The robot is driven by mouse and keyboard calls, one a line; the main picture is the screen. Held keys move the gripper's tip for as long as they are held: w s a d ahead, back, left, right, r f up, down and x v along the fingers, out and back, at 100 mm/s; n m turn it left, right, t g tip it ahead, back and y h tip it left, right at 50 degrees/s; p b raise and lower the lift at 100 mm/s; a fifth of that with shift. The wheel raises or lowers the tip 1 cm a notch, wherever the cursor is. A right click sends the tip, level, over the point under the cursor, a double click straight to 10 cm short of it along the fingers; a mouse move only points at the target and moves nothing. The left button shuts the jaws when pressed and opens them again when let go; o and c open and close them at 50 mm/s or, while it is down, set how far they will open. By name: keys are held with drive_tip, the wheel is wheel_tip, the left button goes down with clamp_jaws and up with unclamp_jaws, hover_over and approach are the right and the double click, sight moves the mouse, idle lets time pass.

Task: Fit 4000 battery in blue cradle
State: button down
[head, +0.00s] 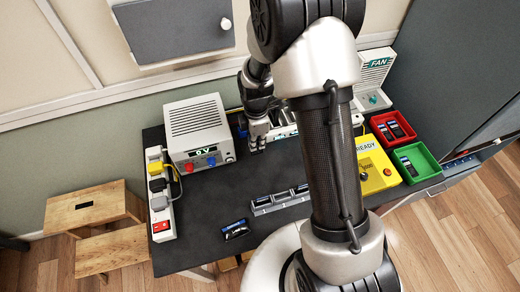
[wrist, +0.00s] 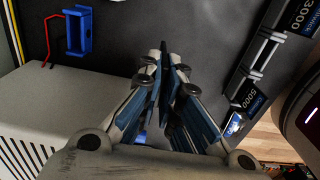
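The blue cradle (wrist: 78,32), with a red wire, stands on the dark table in the wrist view. In the head view it is a small dark-blue shape (head: 241,126) left of my gripper (head: 256,143). My gripper (wrist: 168,68) has its fingertips together, and I see no battery between them. A grey rack (head: 283,203) holds batteries; the wrist view shows labels on a 3000 battery (wrist: 299,16) and a 5000 battery (wrist: 250,98). A loose blue and black battery (head: 236,230) lies left of the rack; its label is unreadable. I cannot identify the 4000 battery by its label.
A power supply (head: 198,130) and a power strip (head: 160,195) stand at the left. A yellow box (head: 372,182), a red tray (head: 380,120), a green tray (head: 432,171) and a fan unit (head: 378,68) are at the right. The table between power supply and rack is clear.

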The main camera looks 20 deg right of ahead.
drive_tip(key=w, duration=1.2)
drive_tip(key=shift+w, duration=0.35)
drive_tip(key=shift+f, duration=0.1)
idle(0.4)
drive_tip(key=shift+f, duration=0.3)
drive_tip(key=shift+f+b, duration=1.3)
drive_tip(key=shift+f, duration=0.4)
drive_tip(key=shift+f, duration=0.2)
drive_tip(key=c, duration=1.7)
unclamp_jaws()
